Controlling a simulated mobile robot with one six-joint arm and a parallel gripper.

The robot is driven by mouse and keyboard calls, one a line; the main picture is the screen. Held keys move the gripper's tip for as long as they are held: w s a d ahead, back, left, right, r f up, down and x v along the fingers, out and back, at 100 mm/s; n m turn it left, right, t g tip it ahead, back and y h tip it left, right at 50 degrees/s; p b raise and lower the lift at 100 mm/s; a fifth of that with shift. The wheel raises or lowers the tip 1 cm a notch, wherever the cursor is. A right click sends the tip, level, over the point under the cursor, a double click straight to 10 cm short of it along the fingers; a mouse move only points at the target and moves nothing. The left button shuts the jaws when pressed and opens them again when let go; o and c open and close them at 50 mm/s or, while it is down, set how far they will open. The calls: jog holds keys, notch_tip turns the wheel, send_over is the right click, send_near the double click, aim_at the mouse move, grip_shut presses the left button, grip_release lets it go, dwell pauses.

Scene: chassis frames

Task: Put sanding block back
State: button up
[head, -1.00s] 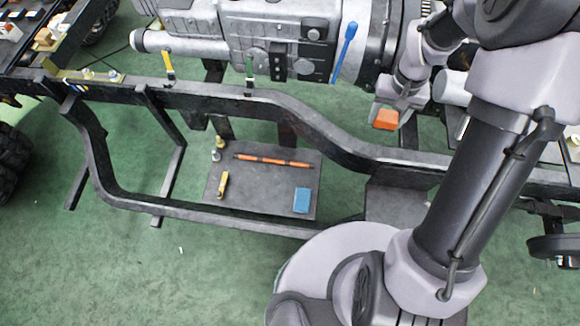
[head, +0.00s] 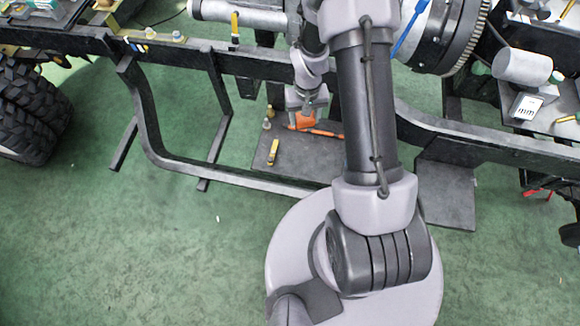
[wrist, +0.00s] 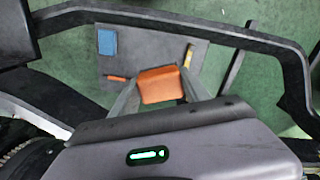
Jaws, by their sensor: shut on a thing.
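My gripper (head: 303,111) is shut on an orange block (head: 304,121), which I take to be the sanding block. In the wrist view the orange block (wrist: 160,86) sits between both fingers. In the head view it appears over the back part of a dark grey tray (head: 310,167); its height above the tray is hard to tell. The tray (wrist: 146,45) also shows in the wrist view. On it lie a blue block (wrist: 107,41), a yellow-handled tool (head: 273,152) and an orange pen-like tool (head: 326,133), partly hidden by the held block and my arm.
The black chassis rail (head: 85,42) runs across the scene, with a curved lower bar (head: 150,130) in front of the tray. Small fittings (head: 267,122) stand at the tray's left back. A second dark plate (head: 445,190) is right of my arm. Green floor (head: 130,240) is open at the left.

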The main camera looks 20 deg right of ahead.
jog(key=s+d+f+m, duration=0.1)
jog(key=s+d+f, duration=0.1)
jog(key=s+f, duration=0.3)
jog(key=s+d+f+m+b, duration=0.1)
jog(key=s+f, duration=0.4)
jog(key=f, duration=0.9)
jog(key=s+d+f+m+b, duration=0.1)
jog(key=s+d+f, duration=0.3)
jog(key=f, duration=0.5)
jog(key=shift+s+f+m, duration=0.35)
jog(key=shift+s+m, duration=0.25)
jog(key=shift+s, duration=0.1)
jog(key=b, duration=0.6)
send_over(308, 164)
jog(key=shift+s+f, duration=0.2)
jog(key=shift+f, duration=0.35)
jog(key=shift+s+f, duration=0.2)
jog(key=shift+f, duration=0.3)
jog(key=f, duration=0.1)
jog(key=f+b, duration=0.2)
jog(key=shift+w+f, duration=0.35)
jog(key=shift+f, duration=0.05)
jog(key=shift+r, duration=0.25)
jog(key=o, duration=1.3)
jog(key=shift+f, duration=0.15)
